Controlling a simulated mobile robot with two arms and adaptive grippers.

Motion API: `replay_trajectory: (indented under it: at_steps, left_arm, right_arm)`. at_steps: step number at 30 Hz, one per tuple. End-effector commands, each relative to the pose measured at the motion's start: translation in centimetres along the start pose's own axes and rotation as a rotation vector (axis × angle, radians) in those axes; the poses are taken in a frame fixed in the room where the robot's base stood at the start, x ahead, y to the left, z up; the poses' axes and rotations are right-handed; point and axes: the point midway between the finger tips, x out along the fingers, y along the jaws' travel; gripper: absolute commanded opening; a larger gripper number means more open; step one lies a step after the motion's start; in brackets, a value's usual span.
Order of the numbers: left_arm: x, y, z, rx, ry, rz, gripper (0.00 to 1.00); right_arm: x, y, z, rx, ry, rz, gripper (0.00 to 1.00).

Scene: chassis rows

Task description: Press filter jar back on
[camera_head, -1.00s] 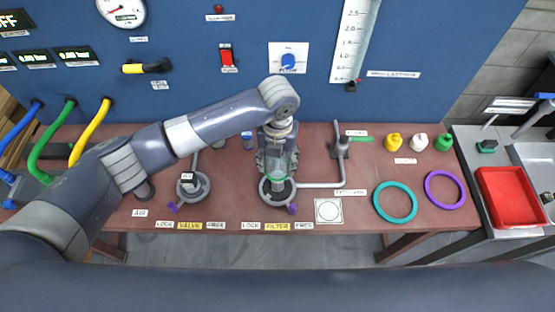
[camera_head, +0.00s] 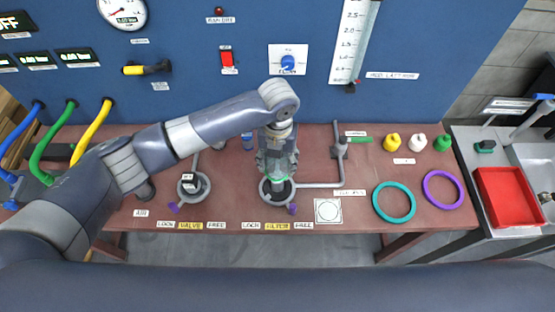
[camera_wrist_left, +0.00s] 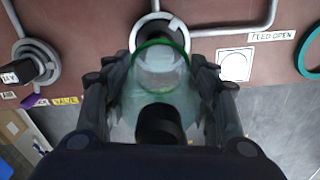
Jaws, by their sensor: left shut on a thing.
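The filter jar is clear with a green rim (camera_head: 279,180). It shows large in the left wrist view (camera_wrist_left: 160,75), between the fingers, with a dark round knob at its near end. My left gripper (camera_head: 277,165) is shut on the jar from above, its dark fingers hiding most of it in the head view. The grey ring-shaped filter mount (camera_head: 263,194) lies right under the jar, behind the FILTER label (camera_head: 277,226). The jar's rim overlaps the mount's ring in the left wrist view; I cannot tell whether they touch. My right gripper is out of view.
A similar valve mount (camera_head: 181,191) stands to the left. A pipe (camera_head: 320,185) runs from the filter mount to a green-handled valve (camera_head: 361,140). Purple tabs (camera_head: 292,209) sit beside the mounts. Teal (camera_head: 377,206) and purple (camera_head: 428,188) rings lie at the right.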

Motion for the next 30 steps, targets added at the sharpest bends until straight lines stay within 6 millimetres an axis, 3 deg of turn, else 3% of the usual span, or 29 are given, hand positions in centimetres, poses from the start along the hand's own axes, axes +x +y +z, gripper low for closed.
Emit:
replay_trajectory:
  at_steps: [30]
  left_arm:
    - [2.4, 0.0, 0.0, 0.0, 0.0, 0.0, 0.27]
  right_arm:
    - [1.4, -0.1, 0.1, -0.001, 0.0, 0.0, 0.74]
